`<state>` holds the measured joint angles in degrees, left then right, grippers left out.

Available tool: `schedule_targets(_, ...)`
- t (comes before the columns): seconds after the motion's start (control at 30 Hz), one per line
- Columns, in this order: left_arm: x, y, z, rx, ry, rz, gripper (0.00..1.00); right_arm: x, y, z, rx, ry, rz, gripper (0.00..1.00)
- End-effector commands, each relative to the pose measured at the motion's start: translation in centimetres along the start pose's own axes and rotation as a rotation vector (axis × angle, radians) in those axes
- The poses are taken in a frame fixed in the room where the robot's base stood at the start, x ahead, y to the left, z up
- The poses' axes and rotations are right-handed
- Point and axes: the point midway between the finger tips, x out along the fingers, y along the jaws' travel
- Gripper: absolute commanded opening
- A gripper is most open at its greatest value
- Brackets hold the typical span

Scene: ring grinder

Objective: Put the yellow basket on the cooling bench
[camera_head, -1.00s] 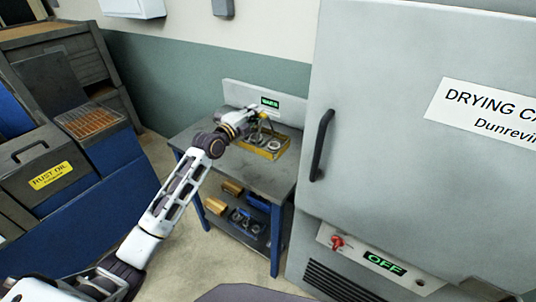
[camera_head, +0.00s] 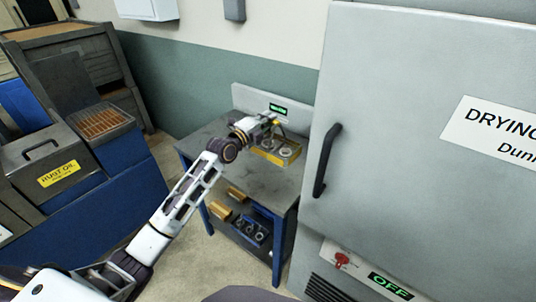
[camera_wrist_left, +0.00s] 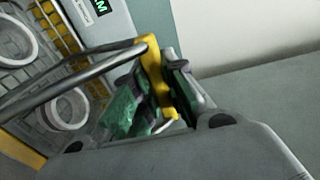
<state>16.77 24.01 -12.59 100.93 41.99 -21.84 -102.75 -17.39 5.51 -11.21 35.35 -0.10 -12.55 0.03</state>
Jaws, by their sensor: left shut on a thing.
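The yellow basket (camera_head: 286,158) is at the back right of the grey bench top (camera_head: 222,170), below a small green-lit sign; whether it rests on the top I cannot tell. It holds light metal rings, which also show in the left wrist view (camera_wrist_left: 66,108). My left gripper (camera_head: 272,122) is over the basket's back left side. In the left wrist view its green-padded fingers (camera_wrist_left: 150,100) are shut on the yellow grip of the basket's metal handle. My right gripper is not in view.
The grey drying cabinet (camera_head: 420,130), with its dark door handle (camera_head: 326,162), stands close to the bench's right. The bench's lower shelf holds several small items. A blue rust oil tank (camera_head: 82,190) stands at left. The bench top's front and left are clear.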

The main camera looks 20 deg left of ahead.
Motion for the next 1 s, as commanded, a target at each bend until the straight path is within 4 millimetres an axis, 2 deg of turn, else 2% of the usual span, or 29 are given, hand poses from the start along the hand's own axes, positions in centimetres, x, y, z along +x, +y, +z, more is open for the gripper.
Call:
schedule_targets(0.43, 0.0, 4.9, 0.0, 0.000, 0.000, -0.004, 0.00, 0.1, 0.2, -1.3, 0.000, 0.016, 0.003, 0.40)
schedule_targets(1.0, 0.0, 5.9, 0.0, -0.001, 0.000, -0.004, 0.00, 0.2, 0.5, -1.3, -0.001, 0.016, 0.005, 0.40)
